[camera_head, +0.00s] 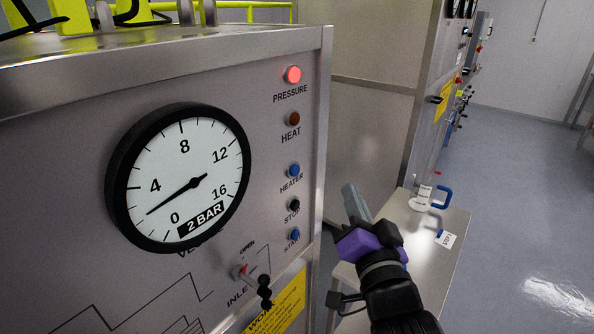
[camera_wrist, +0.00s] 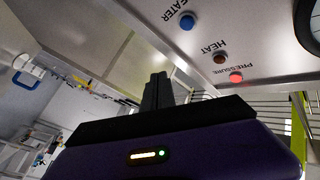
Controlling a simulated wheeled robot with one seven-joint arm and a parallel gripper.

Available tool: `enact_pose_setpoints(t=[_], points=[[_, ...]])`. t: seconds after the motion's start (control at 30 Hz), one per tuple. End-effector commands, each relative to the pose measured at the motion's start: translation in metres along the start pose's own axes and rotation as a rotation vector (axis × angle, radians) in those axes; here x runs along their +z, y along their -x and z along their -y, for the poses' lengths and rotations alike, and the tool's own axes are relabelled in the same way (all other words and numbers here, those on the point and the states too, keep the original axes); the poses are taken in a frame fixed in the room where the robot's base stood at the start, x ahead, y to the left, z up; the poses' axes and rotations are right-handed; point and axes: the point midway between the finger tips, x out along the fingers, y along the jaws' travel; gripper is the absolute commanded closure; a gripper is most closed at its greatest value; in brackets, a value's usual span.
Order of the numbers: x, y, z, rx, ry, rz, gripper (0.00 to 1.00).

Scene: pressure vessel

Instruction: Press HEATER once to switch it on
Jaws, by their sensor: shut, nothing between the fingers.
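The HEATER button (camera_head: 293,170) is a small blue knob on the grey metal panel, below the HEAT lamp and above the dark STOP button (camera_head: 294,205). It also shows in the wrist view (camera_wrist: 187,21), where the lettering is upside down. My gripper (camera_head: 350,190) is shut and empty, to the right of the panel's right edge and apart from the button. In the wrist view its fingers (camera_wrist: 158,80) are together, with the button above and to their right. The HEAT lamp (camera_head: 294,119) is dull brown-red and unlit.
The PRESSURE lamp (camera_head: 293,75) glows red. The blue START button (camera_head: 294,235) and the INLET valve handle (camera_head: 253,280) are lower on the panel. A round gauge (camera_head: 180,178) reads about 2. A side table (camera_head: 440,225) holds a blue-handled item.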

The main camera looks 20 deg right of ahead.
Motion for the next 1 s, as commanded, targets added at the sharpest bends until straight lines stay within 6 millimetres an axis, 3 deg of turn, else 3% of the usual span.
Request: enact_pose_setpoints(t=[0.17,0.7,1.0], points=[[0.004,-0.004,0.003,-0.002,0.000,0.001,1.00],[0.038,-0.048,0.035,-0.004,0.001,0.000,1.00],[0.045,-0.060,0.044,-0.002,0.001,-0.001,1.00]])
